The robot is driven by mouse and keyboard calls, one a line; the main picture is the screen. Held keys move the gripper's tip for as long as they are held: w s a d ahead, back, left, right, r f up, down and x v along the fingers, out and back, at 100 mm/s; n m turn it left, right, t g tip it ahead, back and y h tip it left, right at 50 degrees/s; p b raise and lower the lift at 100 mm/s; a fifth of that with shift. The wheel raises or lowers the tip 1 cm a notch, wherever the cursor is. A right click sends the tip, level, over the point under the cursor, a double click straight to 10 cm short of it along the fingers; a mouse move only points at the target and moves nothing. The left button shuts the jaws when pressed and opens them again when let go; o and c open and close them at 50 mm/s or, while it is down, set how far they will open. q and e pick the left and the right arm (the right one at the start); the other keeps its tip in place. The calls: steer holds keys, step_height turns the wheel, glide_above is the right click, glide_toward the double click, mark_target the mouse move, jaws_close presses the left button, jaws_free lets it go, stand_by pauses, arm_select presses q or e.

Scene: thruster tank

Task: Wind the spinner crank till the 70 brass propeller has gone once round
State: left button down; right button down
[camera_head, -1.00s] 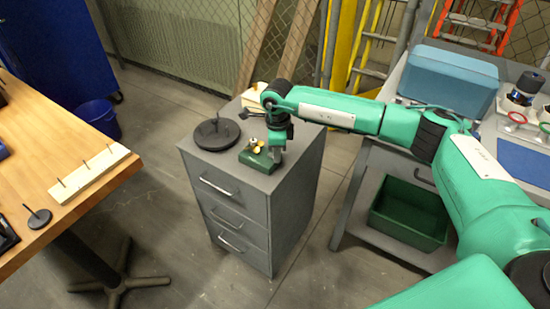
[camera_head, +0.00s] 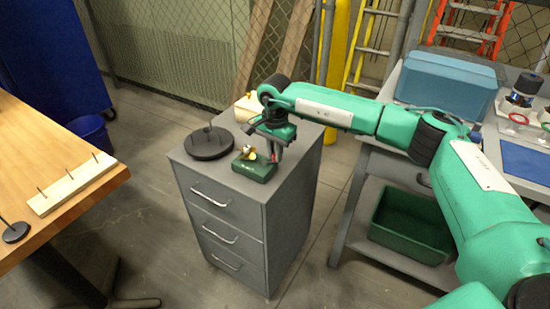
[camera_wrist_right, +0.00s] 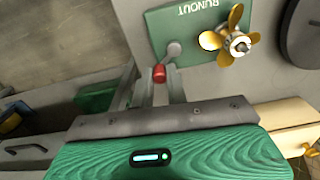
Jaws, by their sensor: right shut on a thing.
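The spinner has a green base (camera_head: 256,172) on top of the grey drawer cabinet, with a brass propeller (camera_head: 245,153) on it. In the right wrist view the base (camera_wrist_right: 185,22) is marked RUNOUT, and the several-bladed propeller (camera_wrist_right: 221,42) stands beside the crank. The crank has a grey hub (camera_wrist_right: 173,49) and a red knob (camera_wrist_right: 159,73). My right gripper (camera_head: 273,154) reaches down at the right side of the base. In the wrist view its fingers (camera_wrist_right: 161,80) are shut on the red knob. My left gripper is out of view.
A dark round disc with a post (camera_head: 209,143) stands left of the spinner on the cabinet top (camera_head: 183,158). A cream object (camera_head: 248,108) sits behind my wrist. A wooden table is at left; a grey bench with a blue case (camera_head: 445,82) is at right.

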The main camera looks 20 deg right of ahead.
steer(key=n, duration=0.2)
steer(key=w+n+b, duration=0.1)
steer(key=n, duration=0.1)
steer(key=shift+w+n, duration=0.2)
steer(key=shift+n, duration=0.1)
steer(key=n, duration=0.1)
steer(key=n+b, duration=0.1)
steer(key=n, duration=0.1)
steer(key=shift+w+a, duration=0.15)
steer(key=shift+w, duration=0.25)
steer(key=shift+w+a+n, duration=0.1)
steer(key=shift+w+n, duration=0.05)
steer(key=shift+n, duration=0.55)
steer(key=shift+w+a+n, duration=0.1)
steer(key=shift+n, duration=0.6)
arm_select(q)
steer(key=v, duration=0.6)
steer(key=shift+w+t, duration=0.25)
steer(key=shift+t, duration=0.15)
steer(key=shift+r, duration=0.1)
arm_select(e)
steer(key=shift+n, duration=0.3)
steer(key=c, duration=1.4)
jaws_free()
